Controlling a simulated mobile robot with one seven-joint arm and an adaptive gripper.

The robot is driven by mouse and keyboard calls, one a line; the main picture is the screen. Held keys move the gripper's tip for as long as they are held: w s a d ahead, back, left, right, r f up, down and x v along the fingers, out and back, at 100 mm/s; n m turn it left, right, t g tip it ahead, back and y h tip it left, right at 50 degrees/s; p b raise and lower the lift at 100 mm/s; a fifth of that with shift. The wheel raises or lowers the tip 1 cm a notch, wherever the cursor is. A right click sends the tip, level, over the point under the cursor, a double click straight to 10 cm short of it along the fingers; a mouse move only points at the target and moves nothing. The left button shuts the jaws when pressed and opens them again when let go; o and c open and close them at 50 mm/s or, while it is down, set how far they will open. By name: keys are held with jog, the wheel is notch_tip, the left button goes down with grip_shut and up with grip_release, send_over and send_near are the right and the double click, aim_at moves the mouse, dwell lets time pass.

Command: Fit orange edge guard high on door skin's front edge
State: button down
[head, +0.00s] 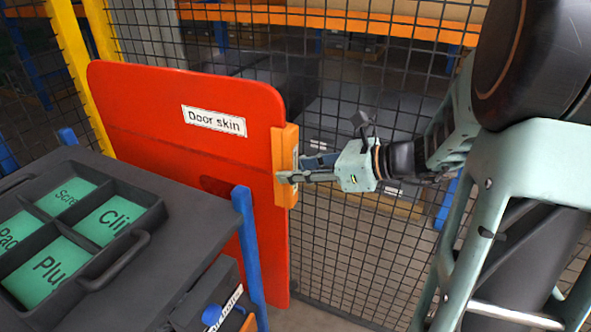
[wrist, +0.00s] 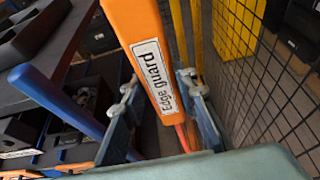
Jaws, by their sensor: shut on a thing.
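The red door skin (head: 170,125) stands upright, with a white "Door skin" label near its top. The orange edge guard (head: 286,150) is upright at the upper part of the door skin's right-hand edge in the head view. It appears to be on or against that edge; how fully it is seated I cannot tell. My gripper (head: 290,178) is shut on the guard's lower half from the right. In the wrist view the guard (wrist: 148,60), labelled "Edge guard", runs between my two fingers (wrist: 160,110). A strip of red shows just below it.
A dark bench (head: 190,215) stands in front of the door skin, with a tray (head: 130,254) of green labelled compartments. Blue posts (head: 250,245) rise close to the door skin. A black mesh fence (head: 345,245) stands behind. A yellow post (head: 70,60) is at the left.

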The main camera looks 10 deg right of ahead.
jog(key=c, duration=1.5)
grip_release()
jog(key=shift+o, duration=0.2)
jog(key=v, duration=1.2)
